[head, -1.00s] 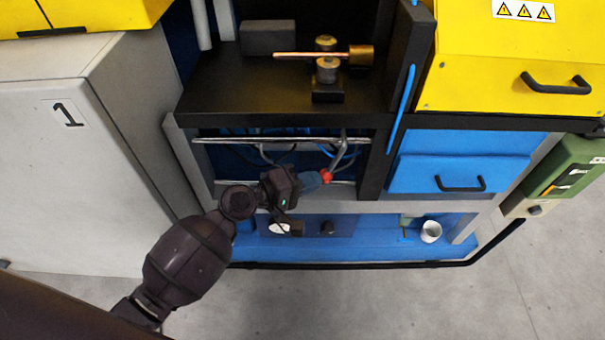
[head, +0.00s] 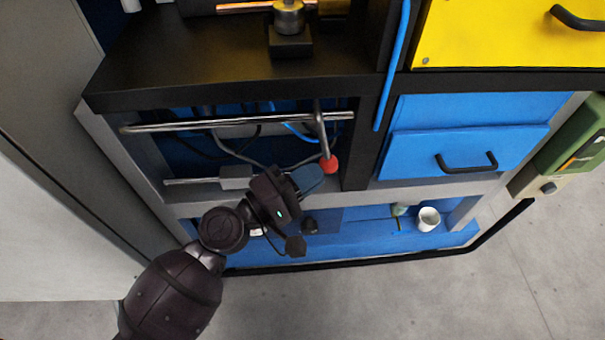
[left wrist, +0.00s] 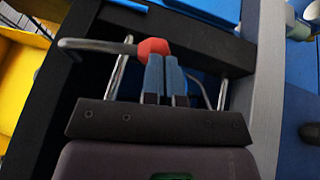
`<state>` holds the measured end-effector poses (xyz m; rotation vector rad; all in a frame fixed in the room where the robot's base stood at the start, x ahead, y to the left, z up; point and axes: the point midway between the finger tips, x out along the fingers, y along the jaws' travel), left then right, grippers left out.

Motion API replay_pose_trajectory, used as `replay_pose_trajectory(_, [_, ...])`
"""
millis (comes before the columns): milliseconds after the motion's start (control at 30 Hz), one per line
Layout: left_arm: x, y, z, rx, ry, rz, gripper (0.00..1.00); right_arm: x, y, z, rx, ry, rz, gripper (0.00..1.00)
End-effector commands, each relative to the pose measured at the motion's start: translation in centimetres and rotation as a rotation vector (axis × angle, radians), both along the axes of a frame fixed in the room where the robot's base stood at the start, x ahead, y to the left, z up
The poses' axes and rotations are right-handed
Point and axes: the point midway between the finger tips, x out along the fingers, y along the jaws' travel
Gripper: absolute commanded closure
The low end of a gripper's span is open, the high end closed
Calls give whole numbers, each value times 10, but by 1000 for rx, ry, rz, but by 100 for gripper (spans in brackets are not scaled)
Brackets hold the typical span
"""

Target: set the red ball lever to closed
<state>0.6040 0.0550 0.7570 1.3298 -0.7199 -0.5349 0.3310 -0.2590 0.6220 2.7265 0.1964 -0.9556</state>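The red ball (head: 330,164) is on the end of a bent grey metal lever (head: 320,130). The lever hangs from a horizontal metal bar in the open bay below the black worktop, with the ball low and slightly right of its top. My left gripper (head: 310,178) has blue fingers held together, just left of and below the ball. In the left wrist view, the red ball (left wrist: 153,47) shows at the fingertips, beyond the left finger and not visibly between the fingers (left wrist: 165,62). I cannot tell whether they touch. My right gripper is not in view.
A metal bar (head: 220,125) crosses the bay, with cables behind it. A black post (head: 362,150) stands right of the ball. Blue drawers (head: 465,140) lie further right. A white cup (head: 428,219) stands on the blue lower shelf.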

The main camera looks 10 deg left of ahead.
Motion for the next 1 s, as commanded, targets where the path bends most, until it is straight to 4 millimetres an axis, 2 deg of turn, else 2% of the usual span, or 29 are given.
replay_pose_trajectory(67, [2,-8,-4,0,4,-3,100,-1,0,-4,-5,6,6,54])
replay_pose_trajectory(300, [8,-29,2,1,-2,-2,100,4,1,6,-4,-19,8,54])
replay_pose_trajectory(500, [12,-42,5,2,-3,-1,100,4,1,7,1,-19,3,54])
replay_pose_trajectory(700, [14,-50,7,1,0,-1,100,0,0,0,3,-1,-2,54])
replay_pose_trajectory(1000, [15,-54,8,2,0,-2,100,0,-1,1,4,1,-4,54])
